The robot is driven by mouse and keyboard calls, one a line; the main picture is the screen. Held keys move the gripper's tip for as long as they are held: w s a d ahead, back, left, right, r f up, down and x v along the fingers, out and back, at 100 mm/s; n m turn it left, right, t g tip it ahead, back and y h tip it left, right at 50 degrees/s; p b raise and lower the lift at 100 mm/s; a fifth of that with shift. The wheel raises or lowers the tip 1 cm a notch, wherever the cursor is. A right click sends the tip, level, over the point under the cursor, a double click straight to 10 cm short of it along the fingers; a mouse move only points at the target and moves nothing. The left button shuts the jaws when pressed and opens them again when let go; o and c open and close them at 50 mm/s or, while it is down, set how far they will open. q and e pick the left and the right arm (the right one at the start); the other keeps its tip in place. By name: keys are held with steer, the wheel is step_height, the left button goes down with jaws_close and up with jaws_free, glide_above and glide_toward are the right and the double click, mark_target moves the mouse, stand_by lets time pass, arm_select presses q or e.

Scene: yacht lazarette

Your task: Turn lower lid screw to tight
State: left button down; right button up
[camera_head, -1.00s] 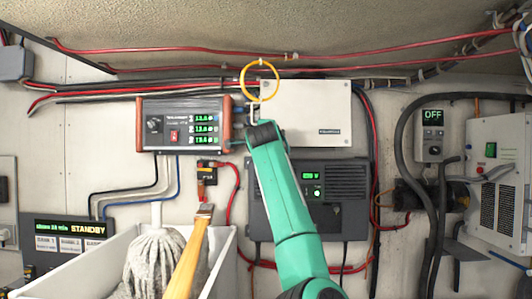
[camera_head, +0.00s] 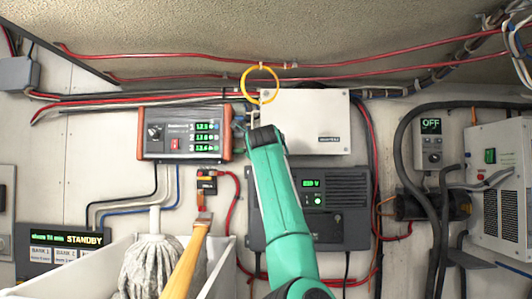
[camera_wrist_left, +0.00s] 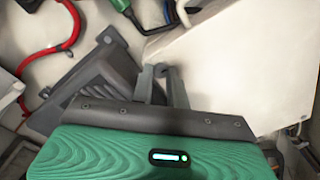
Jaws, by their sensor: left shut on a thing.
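The white box with its lid (camera_head: 305,122) is on the wall at upper centre and fills the right of the left wrist view (camera_wrist_left: 235,75). My left gripper (camera_head: 250,113) is at the box's left edge, its green arm rising from the bottom. In the left wrist view its two fingers (camera_wrist_left: 163,82) are close together, shut on a small dark piece (camera_wrist_left: 159,70) at the lid's edge. I take this to be the lid screw. The head view hides the screw behind my wrist, so I cannot read its turn angle. My right gripper is out of view.
A display panel (camera_head: 183,131) is close to the left. A yellow ring (camera_head: 260,84) is above the gripper, and a grey charger unit (camera_head: 335,215) is below. Red cables (camera_head: 200,72) run above. A mop (camera_head: 150,262) and a wooden handle (camera_head: 187,258) stand at lower left.

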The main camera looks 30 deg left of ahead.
arm_select(q)
steer(key=shift+f, duration=0.1)
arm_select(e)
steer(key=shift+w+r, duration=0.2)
arm_select(q)
steer(key=c, duration=1.4)
jaws_free()
steer(key=shift+w, duration=0.1)
steer(key=shift+o, duration=0.2)
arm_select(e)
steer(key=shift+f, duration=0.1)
arm_select(q)
steer(key=b+v, duration=0.4)
steer(key=v, duration=1)
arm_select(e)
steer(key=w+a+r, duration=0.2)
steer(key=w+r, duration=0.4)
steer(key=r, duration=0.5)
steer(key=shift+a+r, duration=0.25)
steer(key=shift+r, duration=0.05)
